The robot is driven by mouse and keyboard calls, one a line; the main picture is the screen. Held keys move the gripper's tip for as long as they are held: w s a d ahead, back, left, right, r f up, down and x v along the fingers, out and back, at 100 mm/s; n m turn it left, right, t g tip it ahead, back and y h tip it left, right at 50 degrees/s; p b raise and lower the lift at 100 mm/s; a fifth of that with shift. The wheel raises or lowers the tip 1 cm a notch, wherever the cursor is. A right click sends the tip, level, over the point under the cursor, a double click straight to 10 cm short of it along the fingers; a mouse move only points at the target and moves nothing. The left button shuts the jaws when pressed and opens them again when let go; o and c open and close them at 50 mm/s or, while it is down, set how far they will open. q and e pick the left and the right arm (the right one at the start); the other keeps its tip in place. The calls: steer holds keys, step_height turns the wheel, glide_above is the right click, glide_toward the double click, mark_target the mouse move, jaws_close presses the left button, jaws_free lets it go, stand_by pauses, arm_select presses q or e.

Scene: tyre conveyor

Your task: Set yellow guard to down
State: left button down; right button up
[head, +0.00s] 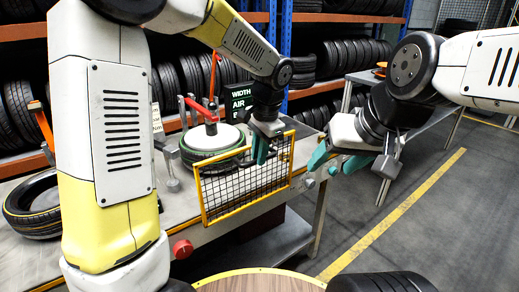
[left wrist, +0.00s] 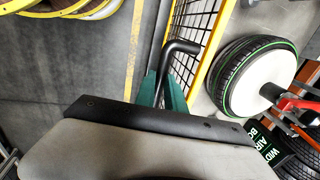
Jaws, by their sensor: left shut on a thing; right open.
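The yellow guard (head: 203,199) is a yellow frame with black mesh. In the head view it stands upright at the front edge of the conveyor, before a tyre with a green stripe (head: 218,160). Its frame and mesh also show in the left wrist view (left wrist: 217,50). My left gripper (head: 262,150) is at the guard's upper edge. In the left wrist view its teal fingers (left wrist: 162,92) are shut on the guard's black bent handle (left wrist: 180,47). My right gripper (head: 338,160) is open and empty, to the right of the guard.
A red clamp arm (head: 205,112) stands over the tyre's white hub. A red button (head: 182,249) is on the conveyor's front, with another tyre (head: 30,205) at left. Tyre racks fill the back.

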mark_target(256, 182)
arm_select(q)
step_height(256, 182, down, 22)
steer(key=shift+r, duration=0.25)
stand_by(0.3)
steer(key=c, duration=1.4)
jaws_free()
steer(key=shift+r, duration=0.15)
step_height(256, 182, up, 8)
steer(key=s, duration=0.1)
steer(key=shift+s+d+f, duration=0.15)
steer(key=shift+d+f, duration=0.1)
steer(key=shift+d, duration=0.2)
